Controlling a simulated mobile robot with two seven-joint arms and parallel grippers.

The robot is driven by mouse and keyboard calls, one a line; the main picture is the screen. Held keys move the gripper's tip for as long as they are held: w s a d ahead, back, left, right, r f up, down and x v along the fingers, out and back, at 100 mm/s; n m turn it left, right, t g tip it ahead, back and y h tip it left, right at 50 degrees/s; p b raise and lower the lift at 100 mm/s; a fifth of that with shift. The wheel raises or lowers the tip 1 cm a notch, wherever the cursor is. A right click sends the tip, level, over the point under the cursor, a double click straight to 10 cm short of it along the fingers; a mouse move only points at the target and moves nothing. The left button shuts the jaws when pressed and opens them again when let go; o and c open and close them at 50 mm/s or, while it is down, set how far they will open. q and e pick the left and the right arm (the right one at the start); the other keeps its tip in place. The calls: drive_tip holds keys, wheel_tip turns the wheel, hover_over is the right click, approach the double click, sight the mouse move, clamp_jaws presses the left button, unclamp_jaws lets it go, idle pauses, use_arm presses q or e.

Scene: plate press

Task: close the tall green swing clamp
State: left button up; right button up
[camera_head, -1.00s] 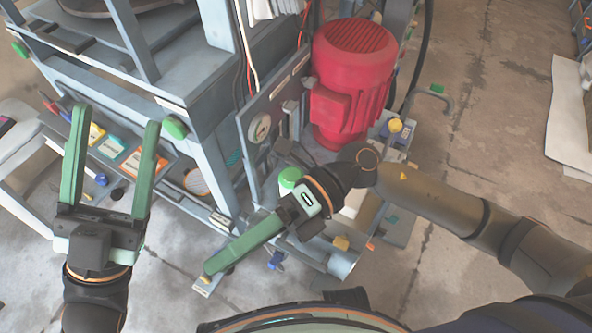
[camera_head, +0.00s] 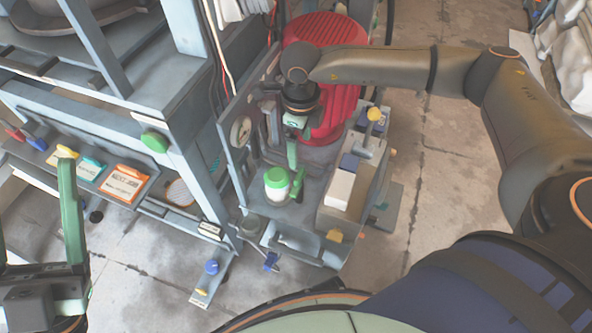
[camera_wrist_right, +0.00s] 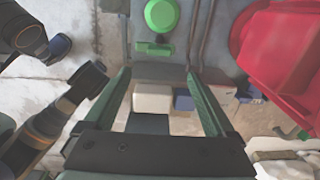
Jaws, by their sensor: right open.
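A white post with a round green cap (camera_head: 277,177) stands on the grey base plate of the machine. A short green bar (camera_head: 298,186) is close to its right side. These are the green parts nearest my right gripper, and I take them for the tall green swing clamp; its lock state cannot be told. The wrist view shows the cap (camera_wrist_right: 162,14) and bar (camera_wrist_right: 154,48) beyond my fingertips. My right gripper (camera_head: 292,160) is open and empty, pointing down beside the red motor. My left gripper (camera_head: 38,215) is open and empty, partly cut off at the left edge.
The red motor (camera_head: 334,40) stands directly behind my right gripper. Another green round knob (camera_head: 154,141) is on the frame at left.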

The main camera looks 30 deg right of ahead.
sight(299, 174)
wheel_tip(299, 174, down, 11)
drive_tip(key=b, duration=0.3)
drive_tip(key=shift+a+r, duration=0.1)
use_arm(q)
drive_tip(key=f, duration=0.3)
drive_tip(key=shift+d+f+n, duration=0.2)
drive_tip(key=shift+d+n, duration=0.05)
drive_tip(key=shift+n, duration=0.05)
use_arm(e)
drive_tip(key=c, duration=1.4)
